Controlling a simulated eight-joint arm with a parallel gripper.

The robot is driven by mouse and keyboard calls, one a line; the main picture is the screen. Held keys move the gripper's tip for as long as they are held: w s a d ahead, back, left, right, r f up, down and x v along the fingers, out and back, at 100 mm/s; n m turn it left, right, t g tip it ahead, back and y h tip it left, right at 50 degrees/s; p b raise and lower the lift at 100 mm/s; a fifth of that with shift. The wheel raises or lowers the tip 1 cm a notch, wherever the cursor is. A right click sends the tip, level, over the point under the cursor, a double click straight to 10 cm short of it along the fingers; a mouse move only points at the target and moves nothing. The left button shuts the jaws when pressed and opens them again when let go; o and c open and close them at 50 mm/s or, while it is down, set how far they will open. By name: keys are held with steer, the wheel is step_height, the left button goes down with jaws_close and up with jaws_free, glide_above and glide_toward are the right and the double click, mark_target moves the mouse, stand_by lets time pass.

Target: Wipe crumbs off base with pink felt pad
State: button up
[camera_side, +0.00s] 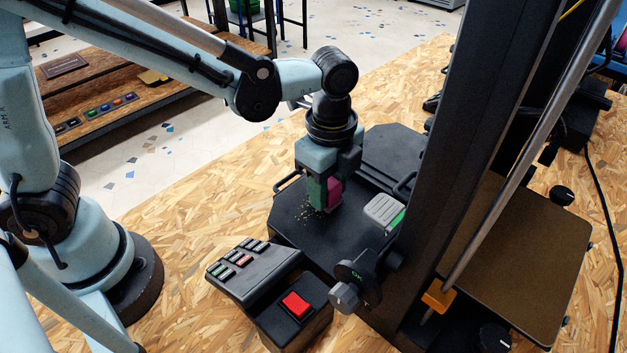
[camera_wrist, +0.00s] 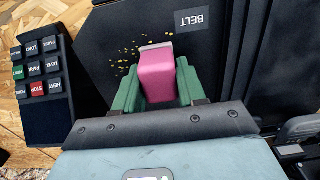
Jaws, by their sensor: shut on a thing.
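My gripper (camera_side: 322,193) is shut on the pink felt pad (camera_side: 334,194), with a green finger on either side of it. In the wrist view my gripper (camera_wrist: 157,85) holds the pad (camera_wrist: 157,72), whose pale end points away from the camera. The pad is low over the black base (camera_side: 290,197); I cannot tell whether it touches. Small tan crumbs (camera_wrist: 124,68) lie on the base, mostly to the left of and beyond the pad in the wrist view. In the side view the crumbs (camera_side: 306,211) show just left of the gripper, which may hide others.
A button panel (camera_side: 254,269) and a red button box (camera_side: 296,305) stand in front of the base. A grey-and-green block (camera_side: 384,211) and a knob (camera_side: 345,295) are to the right, near a tall black column (camera_side: 470,130). A "BELT" label (camera_wrist: 194,20) lies beyond the pad.

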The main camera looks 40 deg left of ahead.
steer(key=shift+w, duration=1.15)
step_height(320, 180, up, 8)
steer(key=shift+r, duration=0.25)
steer(key=shift+s, duration=0.1)
